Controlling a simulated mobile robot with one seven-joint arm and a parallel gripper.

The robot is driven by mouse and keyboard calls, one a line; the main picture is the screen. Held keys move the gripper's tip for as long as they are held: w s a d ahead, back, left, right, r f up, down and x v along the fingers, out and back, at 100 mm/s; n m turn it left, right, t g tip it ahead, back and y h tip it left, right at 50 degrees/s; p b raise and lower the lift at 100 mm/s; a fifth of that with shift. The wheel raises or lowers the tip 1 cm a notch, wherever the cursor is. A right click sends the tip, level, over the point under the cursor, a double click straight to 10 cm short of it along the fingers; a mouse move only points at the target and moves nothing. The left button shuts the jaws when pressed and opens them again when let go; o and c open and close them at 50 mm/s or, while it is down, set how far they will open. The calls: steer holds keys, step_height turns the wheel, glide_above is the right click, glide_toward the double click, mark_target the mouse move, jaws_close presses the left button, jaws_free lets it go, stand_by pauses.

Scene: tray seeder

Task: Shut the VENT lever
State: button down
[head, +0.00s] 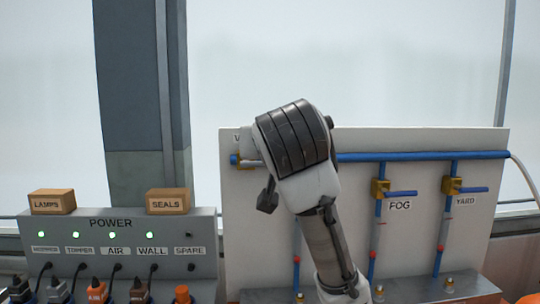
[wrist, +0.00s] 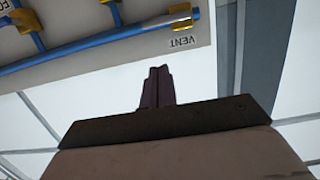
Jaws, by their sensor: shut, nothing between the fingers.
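The VENT label (wrist: 182,41) shows upside down in the wrist view, beside the end of a blue pipe (wrist: 90,48). A yellow fitting (wrist: 180,15) sits on that pipe near its end. I cannot make out the VENT lever or its position.
The FOG valve (head: 380,188) and YARD valve (head: 450,185) stand right of my arm with their blue levers pointing right. The grey POWER box (head: 110,241), with cables and the LAMPS (head: 52,202) and SEALS (head: 169,201) boxes on top, is at left.

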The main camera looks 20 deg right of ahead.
mark_target(260, 163)
steer(key=w+d+f+p, duration=0.2)
steer(key=w+f, duration=0.2)
steer(key=w, duration=0.4)
steer(key=shift+d+f+p, duration=0.2)
steer(key=shift+f+p, duration=0.1)
steer(key=shift+p, duration=0.1)
steer(key=shift+w+d, duration=0.1)
steer(key=shift+f+m, duration=0.25)
steer(key=shift+m, duration=0.15)
